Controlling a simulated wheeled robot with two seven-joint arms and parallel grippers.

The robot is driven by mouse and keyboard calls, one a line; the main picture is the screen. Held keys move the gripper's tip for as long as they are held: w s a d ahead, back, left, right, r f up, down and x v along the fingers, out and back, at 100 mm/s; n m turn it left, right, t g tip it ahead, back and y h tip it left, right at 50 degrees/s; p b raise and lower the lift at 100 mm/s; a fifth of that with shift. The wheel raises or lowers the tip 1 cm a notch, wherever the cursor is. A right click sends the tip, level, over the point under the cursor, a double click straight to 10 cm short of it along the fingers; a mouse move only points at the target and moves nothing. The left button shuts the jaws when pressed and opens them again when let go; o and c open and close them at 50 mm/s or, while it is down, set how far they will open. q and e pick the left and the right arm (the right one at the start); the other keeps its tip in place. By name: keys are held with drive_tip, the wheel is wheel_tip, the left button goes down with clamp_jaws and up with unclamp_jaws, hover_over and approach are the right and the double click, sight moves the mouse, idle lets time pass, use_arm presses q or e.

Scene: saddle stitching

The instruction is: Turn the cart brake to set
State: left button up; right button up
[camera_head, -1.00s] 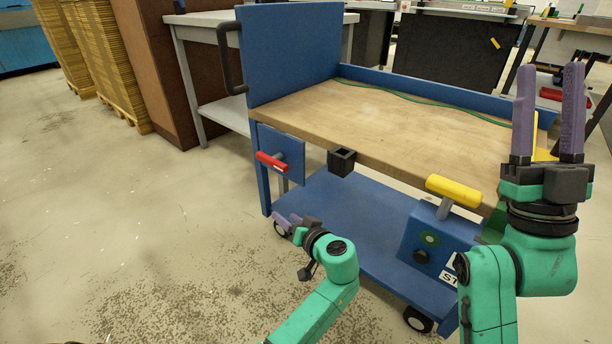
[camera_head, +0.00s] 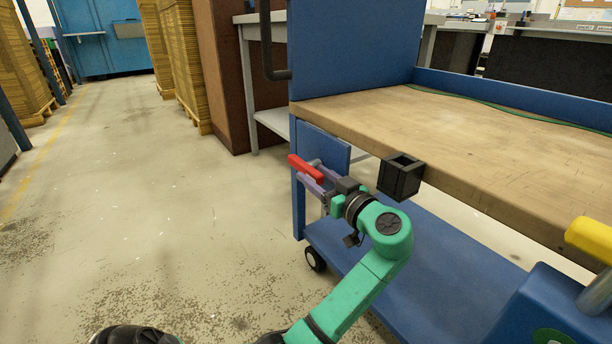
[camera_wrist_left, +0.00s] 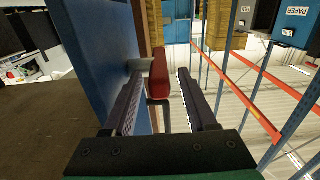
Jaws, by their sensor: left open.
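The cart (camera_head: 455,165) has a wooden top and a blue frame. A red T-handle (camera_head: 304,167) sits on a blue side plate (camera_head: 333,152) under the cart top's left end. My left gripper (camera_head: 306,177) is open at this handle. In the left wrist view, the red handle (camera_wrist_left: 160,78) lies between the two open fingers, with gaps at its sides; I cannot tell if either touches it. No brake marking is readable. My right gripper is not in view.
A black square socket (camera_head: 400,177) sticks out from the cart's front edge, close to my left wrist. A yellow handle (camera_head: 592,238) stands at the right on a blue housing. A cart wheel (camera_head: 315,259) shows below. The floor at left is clear.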

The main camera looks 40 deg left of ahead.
sight(305, 168)
use_arm(q)
drive_tip(key=b+x, duration=0.1)
drive_tip(key=x, duration=0.3)
drive_tip(key=shift+w+a, duration=0.1)
drive_tip(key=shift+a, duration=0.3)
clamp_jaws()
drive_tip(key=shift+f, duration=0.1)
